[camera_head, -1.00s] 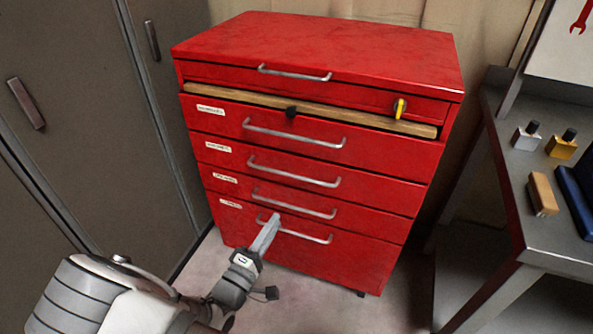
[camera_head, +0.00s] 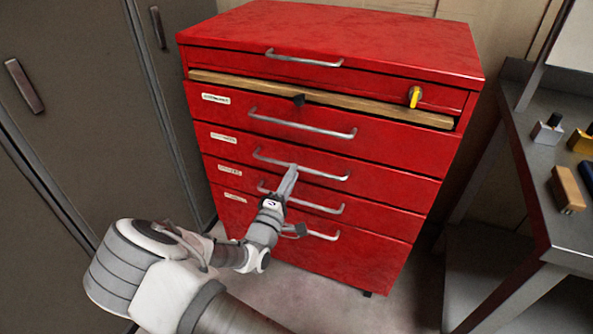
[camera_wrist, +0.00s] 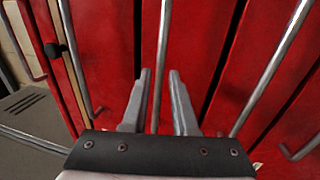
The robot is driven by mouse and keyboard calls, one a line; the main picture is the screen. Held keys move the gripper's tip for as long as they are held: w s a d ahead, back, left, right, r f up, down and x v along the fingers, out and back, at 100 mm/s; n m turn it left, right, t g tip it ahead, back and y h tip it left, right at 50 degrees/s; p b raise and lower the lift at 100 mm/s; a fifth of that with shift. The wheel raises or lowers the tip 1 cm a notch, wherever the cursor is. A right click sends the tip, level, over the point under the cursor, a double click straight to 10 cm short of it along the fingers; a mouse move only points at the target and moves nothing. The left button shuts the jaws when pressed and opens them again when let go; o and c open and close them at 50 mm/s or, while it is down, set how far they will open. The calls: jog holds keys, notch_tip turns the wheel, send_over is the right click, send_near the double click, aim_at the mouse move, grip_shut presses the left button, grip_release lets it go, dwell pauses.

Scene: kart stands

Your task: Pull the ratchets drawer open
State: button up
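A red cabinet (camera_head: 345,30) has several labelled drawers, all shut. The label text is too small to read, so I cannot tell for sure which drawer is the ratchets one. My gripper (camera_head: 292,168) is at the handle (camera_head: 325,174) of the second labelled drawer (camera_head: 395,178) from the top. In the wrist view my gripper (camera_wrist: 160,73) is open, its two fingers apart. That bar handle (camera_wrist: 163,35) runs between the fingers in the picture. I cannot tell whether the fingertips reach past it; they are not closed on it.
Other bar handles sit above (camera_head: 300,125) and below (camera_head: 325,208). A wooden board (camera_head: 340,107) with a black knob (camera_head: 299,100) shows under the top section, near a yellow key (camera_head: 415,96). Grey lockers (camera_head: 70,100) stand left, a metal bench (camera_head: 530,190) right. Floor in front is clear.

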jog(key=shift+x, duration=1.8)
grip_shut()
